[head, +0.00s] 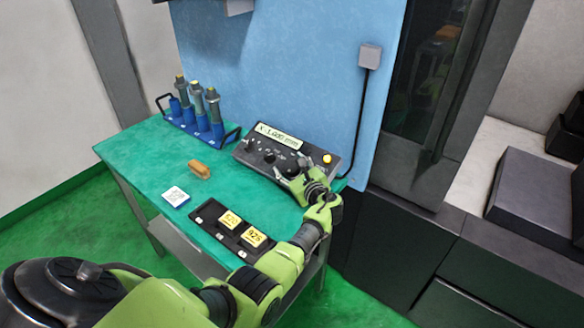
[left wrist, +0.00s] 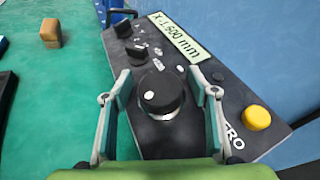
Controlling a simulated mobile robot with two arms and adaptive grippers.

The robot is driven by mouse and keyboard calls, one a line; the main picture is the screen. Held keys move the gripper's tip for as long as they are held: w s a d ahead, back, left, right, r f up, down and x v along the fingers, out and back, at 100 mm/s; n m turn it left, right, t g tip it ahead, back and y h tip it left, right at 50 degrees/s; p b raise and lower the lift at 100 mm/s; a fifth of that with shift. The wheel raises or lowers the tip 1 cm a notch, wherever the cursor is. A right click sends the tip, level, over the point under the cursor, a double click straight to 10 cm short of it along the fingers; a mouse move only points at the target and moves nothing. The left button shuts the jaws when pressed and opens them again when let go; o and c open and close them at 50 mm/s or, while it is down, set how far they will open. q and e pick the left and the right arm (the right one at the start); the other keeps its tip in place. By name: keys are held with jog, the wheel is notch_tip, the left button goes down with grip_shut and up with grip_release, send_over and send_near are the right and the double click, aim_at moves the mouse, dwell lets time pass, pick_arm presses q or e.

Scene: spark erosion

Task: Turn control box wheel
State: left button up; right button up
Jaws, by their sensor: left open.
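The control box (head: 262,151) is dark grey and stands at the back right of the green table. It has a pale display, several small knobs and a yellow button. In the left wrist view the black wheel (left wrist: 161,93) is in the middle, with a white dot on its left side. My left gripper (head: 288,174) is over the right part of the box and hides part of it in the head view. In the left wrist view its open fingers (left wrist: 161,97) stand on either side of the wheel, with a gap on each side. My right gripper is not in view.
A blue rack (head: 192,128) with several tool holders stands at the table's back left. A tan block (head: 199,170), a white card (head: 176,196) and a black tray (head: 208,212) with yellow-labelled pieces lie on the table (head: 136,155). A blue panel (head: 290,70) rises behind the box.

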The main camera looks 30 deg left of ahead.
pick_arm(q)
jog(key=v, duration=1.2)
jog(key=shift+f, duration=0.1)
dwell(0.4)
